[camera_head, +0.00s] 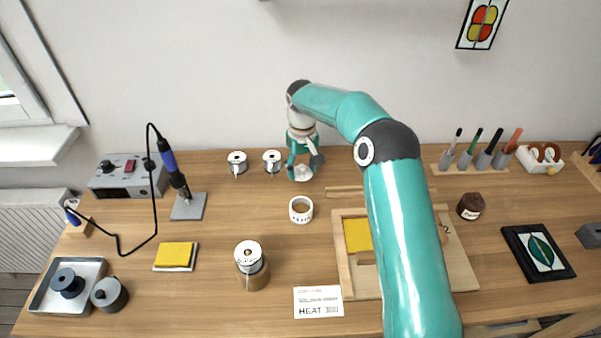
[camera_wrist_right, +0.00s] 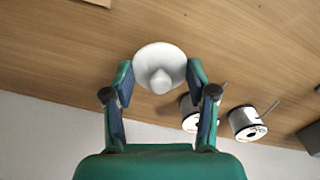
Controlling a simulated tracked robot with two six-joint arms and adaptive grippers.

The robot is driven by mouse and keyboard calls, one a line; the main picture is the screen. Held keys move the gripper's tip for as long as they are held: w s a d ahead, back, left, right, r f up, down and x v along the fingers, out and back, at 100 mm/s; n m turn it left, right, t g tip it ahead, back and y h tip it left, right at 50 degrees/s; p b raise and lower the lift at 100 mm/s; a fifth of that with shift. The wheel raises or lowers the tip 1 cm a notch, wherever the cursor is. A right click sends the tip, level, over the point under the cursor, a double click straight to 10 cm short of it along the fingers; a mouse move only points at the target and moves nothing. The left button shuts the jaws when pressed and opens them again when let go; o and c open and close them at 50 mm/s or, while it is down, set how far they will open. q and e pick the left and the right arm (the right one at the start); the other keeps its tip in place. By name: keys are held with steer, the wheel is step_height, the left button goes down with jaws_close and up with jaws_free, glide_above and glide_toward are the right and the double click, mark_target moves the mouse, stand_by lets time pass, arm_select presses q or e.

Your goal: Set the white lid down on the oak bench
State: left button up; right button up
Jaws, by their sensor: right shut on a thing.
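The white lid (camera_head: 303,174) is round with a central knob. It is between the fingers of my right gripper (camera_head: 302,168), near the back of the oak bench (camera_head: 225,215). In the right wrist view the lid (camera_wrist_right: 160,58) sits between the two fingertips of the gripper (camera_wrist_right: 161,76), which is shut on it. The wood of the bench (camera_wrist_right: 240,50) shows behind it. I cannot tell whether the lid touches the bench or is just above it. My left gripper is not in view.
Two wire spools (camera_head: 237,163) (camera_head: 272,161) stand left of the lid. A white pot (camera_head: 300,209) stands in front of it. A wooden frame board (camera_head: 344,265) lies under my right arm. The bench between the spools and the yellow sponge (camera_head: 175,255) has free room.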

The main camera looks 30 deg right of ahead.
mark_target(302, 166)
steer(key=shift+f, duration=1)
steer(key=shift+f, duration=0.15)
steer(key=o, duration=0.9)
steer(key=shift+o, duration=0.2)
step_height(302, 166, up, 12)
steer(key=shift+r, duration=0.2)
steer(key=shift+f, duration=0.1)
